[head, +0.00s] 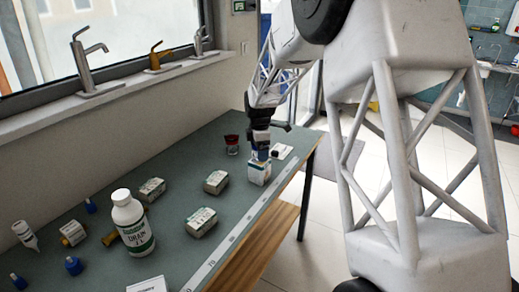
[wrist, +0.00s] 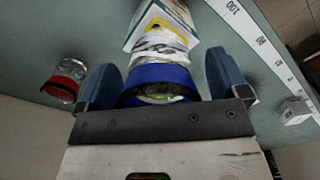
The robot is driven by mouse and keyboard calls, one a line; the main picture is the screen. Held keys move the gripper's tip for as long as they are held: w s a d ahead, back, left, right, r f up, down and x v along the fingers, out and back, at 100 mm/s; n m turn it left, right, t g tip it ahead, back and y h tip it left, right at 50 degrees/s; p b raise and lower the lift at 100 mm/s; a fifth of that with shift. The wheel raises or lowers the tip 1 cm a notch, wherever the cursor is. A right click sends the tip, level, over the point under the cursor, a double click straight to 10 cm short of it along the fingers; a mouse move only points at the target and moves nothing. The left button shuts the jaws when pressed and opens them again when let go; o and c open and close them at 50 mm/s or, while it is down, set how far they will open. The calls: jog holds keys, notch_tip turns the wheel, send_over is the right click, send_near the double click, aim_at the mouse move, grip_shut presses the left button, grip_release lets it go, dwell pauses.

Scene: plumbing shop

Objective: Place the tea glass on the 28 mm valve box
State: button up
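The tea glass (wrist: 160,82), clear with a blue band and a yellow band, is between my gripper's fingers in the wrist view. It is over a white, blue and yellow valve box (wrist: 150,22) and appears to rest on it. That box (head: 258,174) also shows in the head view, near the table's front edge; its size print is not readable. My gripper (wrist: 164,80) has its fingers on both sides of the glass, with a narrow gap visible on the right. In the head view my gripper (head: 260,152) hides most of the glass.
A red-banded glass (head: 232,146) stands left of my gripper. Other boxes (head: 216,181) (head: 201,221), a white drain bottle (head: 132,222) and small blue fittings (head: 74,266) stand nearer. A ruler strip (head: 216,254) runs along the table edge.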

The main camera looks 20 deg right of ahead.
jog(key=shift+r, duration=0.1)
notch_tip(320, 180, up, 12)
dwell(1.0)
dwell(0.5)
jog(key=shift+r, duration=0.1)
jog(key=s+a+r+m, duration=0.1)
jog(key=s+r+m, duration=0.15)
jog(key=s, duration=0.65)
jog(key=s+a+r+m+t, duration=0.15)
jog(key=s+m, duration=0.25)
jog(key=s, duration=0.4)
jog(key=s+r+m, duration=0.2)
jog(key=s+m, duration=0.1)
jog(key=s, duration=0.6)
jog(key=s+f+m, duration=0.2)
jog(key=s+m, duration=0.2)
jog(key=s, duration=0.7)
jog(key=s+a+f+m+t, duration=0.1)
jog(key=s+f+m, duration=0.2)
jog(key=s, duration=0.7)
jog(key=shift+s+a+m, duration=0.15)
jog(key=shift+s+m, duration=0.2)
jog(key=shift+m, duration=0.5)
